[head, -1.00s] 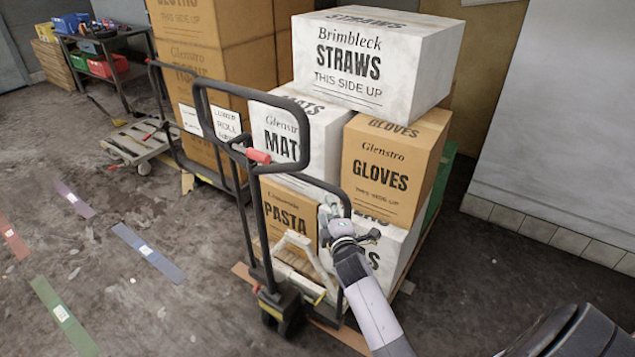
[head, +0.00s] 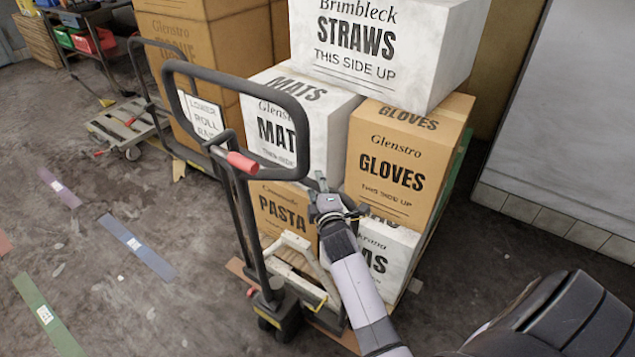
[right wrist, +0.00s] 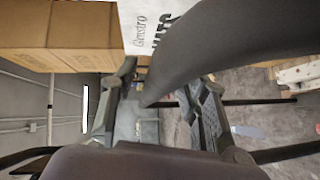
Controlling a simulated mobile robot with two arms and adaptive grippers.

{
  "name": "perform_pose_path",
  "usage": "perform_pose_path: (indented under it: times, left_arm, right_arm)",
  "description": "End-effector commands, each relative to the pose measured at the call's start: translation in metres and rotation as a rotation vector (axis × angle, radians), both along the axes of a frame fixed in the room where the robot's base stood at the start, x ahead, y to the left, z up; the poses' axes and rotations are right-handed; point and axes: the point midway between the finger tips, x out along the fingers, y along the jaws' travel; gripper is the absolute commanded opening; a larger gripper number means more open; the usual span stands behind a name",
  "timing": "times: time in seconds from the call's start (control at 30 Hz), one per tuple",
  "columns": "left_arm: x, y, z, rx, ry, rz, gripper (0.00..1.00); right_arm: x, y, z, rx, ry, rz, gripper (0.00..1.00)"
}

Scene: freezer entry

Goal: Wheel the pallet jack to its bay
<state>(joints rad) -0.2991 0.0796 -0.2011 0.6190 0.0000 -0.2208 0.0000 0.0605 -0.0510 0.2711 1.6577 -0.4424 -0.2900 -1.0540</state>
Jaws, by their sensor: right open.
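The pallet jack stands upright in the head view, with a black loop handle (head: 236,77), a red grip (head: 243,162) and a dark wheeled base (head: 279,312). Stacked boxes stand just behind it. My right gripper (head: 338,196) is open, to the right of the handle's shaft and in front of the boxes. In the right wrist view its two fingers (right wrist: 160,118) are apart, and a thick dark bar (right wrist: 225,45) crosses close to the camera. I cannot tell whether it touches the gripper. My left gripper is out of view. I cannot tell which floor area is the bay.
A white STRAWS box (head: 385,45) tops the stack, above a GLOVES box (head: 400,165). A low flat cart (head: 128,127) and a tool shelf (head: 90,45) stand at the left. Blue (head: 138,247) and green (head: 47,315) tape strips mark open floor at the lower left.

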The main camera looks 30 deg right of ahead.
Motion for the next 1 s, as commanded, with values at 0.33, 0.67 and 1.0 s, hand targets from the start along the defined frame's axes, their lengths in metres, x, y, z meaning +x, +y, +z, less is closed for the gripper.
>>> perform_pose_path:
  times: [0.33,0.67,1.0]
  left_arm:
    - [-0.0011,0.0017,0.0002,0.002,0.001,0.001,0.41]
    - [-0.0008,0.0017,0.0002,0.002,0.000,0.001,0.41]
    - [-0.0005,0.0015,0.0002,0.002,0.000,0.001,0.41]
  right_arm:
    - [-0.0001,0.0000,0.0000,0.000,0.000,0.000,0.34]
    - [0.0000,0.0001,0.0000,0.000,0.000,0.000,0.12]
    - [-0.0001,0.0002,-0.0003,0.000,0.001,0.000,0.00]
